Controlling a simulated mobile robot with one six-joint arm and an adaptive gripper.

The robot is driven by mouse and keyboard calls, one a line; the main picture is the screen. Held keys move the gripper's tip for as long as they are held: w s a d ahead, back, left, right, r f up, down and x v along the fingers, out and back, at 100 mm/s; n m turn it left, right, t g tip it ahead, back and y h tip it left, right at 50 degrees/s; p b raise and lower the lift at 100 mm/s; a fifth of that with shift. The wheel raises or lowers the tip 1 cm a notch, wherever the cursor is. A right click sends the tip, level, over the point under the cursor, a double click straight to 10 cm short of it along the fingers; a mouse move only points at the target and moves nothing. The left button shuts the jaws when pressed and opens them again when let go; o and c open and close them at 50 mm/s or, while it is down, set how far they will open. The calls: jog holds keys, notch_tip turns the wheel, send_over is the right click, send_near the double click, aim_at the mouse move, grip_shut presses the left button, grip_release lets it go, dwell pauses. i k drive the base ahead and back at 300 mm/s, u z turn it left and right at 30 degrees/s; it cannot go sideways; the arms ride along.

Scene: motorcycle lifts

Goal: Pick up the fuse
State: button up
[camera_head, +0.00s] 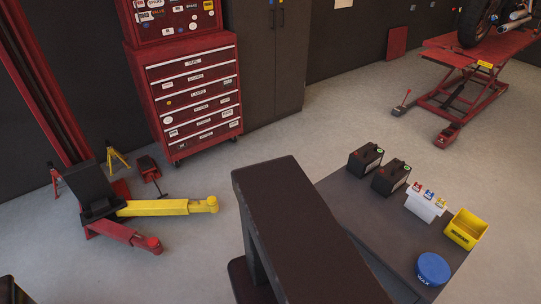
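A white box (424,207) stands on a dark table (345,203) at the right. Small red, blue and yellow pieces (428,194) sit in a row along its top. They may be fuses, but they are too small to tell for sure. No other fuse can be made out. My gripper cannot be made out in this view.
The table also bears two black batteries (366,160), a yellow open bin (465,229) and a blue wax tin (433,269). A large dark block in front hides the table's left side. A red tool cabinet (197,95) and yellow lift arm (165,208) stand left.

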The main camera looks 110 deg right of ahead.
aim_at(428, 194)
jog(key=u, duration=0.25)
jog(key=k, duration=0.15)
jog(key=z, duration=3.25)
jog(key=k, duration=0.15)
jog(key=z, duration=1.7)
jog(key=k, duration=0.35)
jog(key=z, duration=0.05)
